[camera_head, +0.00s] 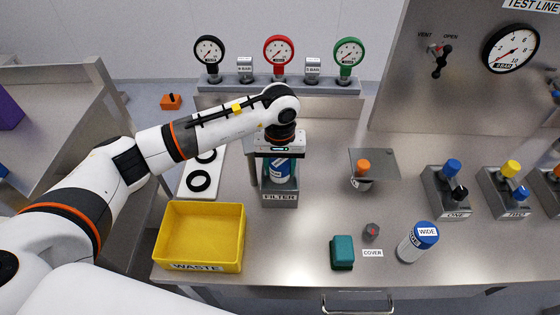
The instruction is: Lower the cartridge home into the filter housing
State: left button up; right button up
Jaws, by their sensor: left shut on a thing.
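A blue cartridge (281,171) stands upright at the grey filter housing (279,192), which carries a FILTER label on its front. The lower part of the cartridge is hidden inside or behind the housing, so I cannot tell whether it is fully seated. My left gripper (281,153) is above the housing, pointing down, and is shut on the top of the cartridge. Its fingers are mostly hidden by the gripper body. My right gripper is not in view.
A yellow WASTE bin (201,236) stands front left, and black rings lie on a white mat (190,190). A second cartridge, marked WIDE (417,243), a teal block (342,252) and a small knob (371,232) are to the right. Gauges (278,52) stand behind.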

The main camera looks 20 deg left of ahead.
pick_arm(q)
jog(key=shift+f, duration=0.1)
jog(key=o, duration=1.1)
jog(key=shift+c, duration=0.2)
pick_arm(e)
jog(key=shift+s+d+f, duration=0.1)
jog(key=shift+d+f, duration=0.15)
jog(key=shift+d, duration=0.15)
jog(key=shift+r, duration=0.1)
pick_arm(q)
jog(key=shift+r, duration=0.3)
notch_tip(320, 180, up, 10)
jog(key=b, duration=0.4)
jog(key=shift+r, duration=0.25)
jog(key=shift+r+b, duration=0.35)
jog(key=shift+r, duration=0.3)
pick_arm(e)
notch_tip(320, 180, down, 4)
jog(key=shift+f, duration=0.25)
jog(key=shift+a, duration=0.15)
